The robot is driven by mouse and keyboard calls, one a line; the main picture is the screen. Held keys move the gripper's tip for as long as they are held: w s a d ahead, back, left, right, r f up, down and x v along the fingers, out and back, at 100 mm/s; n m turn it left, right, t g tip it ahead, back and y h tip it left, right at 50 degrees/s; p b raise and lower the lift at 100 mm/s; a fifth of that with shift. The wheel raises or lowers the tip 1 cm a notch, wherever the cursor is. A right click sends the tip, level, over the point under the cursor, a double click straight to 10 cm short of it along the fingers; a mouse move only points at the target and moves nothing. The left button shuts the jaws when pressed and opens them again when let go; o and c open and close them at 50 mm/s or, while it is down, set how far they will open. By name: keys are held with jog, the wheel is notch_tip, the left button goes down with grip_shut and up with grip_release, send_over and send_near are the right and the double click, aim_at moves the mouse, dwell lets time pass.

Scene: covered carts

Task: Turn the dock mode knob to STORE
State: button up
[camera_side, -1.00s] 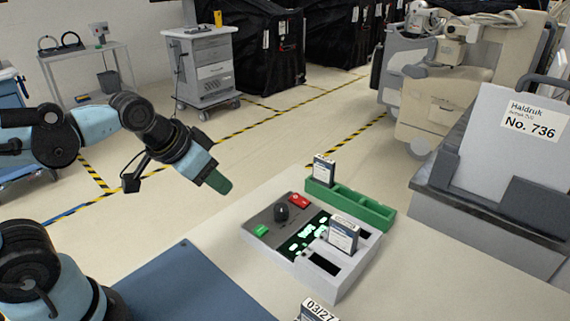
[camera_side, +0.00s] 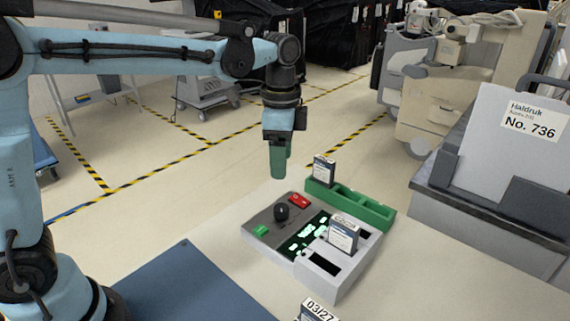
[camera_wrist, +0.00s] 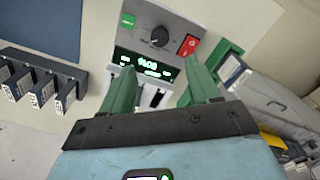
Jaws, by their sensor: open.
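The dock (camera_side: 263,215) is a grey box on the pale table, with a lit green display (camera_side: 306,236). Its black mode knob (camera_side: 281,212) sits between a green button (camera_side: 261,230) and a red switch (camera_side: 299,201). In the wrist view the knob (camera_wrist: 159,36) has a pale pointer mark; its label cannot be read. My gripper (camera_side: 279,177) points down above the knob, apart from it. In the wrist view its two green fingers (camera_wrist: 160,80) are spread, with nothing between them, and the dock shows beyond them.
A battery-like module (camera_side: 343,234) stands in the dock's front slots. Another module (camera_side: 324,169) stands in the green tray (camera_side: 362,206) behind. A dark rack (camera_wrist: 40,68) holds several modules at left in the wrist view. A large grey machine (camera_side: 510,150) stands at right.

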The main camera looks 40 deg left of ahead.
aim_at(282, 207)
notch_tip(282, 207, down, 12)
dwell(0.6)
jog(key=c, duration=1)
jog(key=shift+c, duration=0.2)
jog(key=n, duration=0.8)
jog(key=shift+n, duration=0.3)
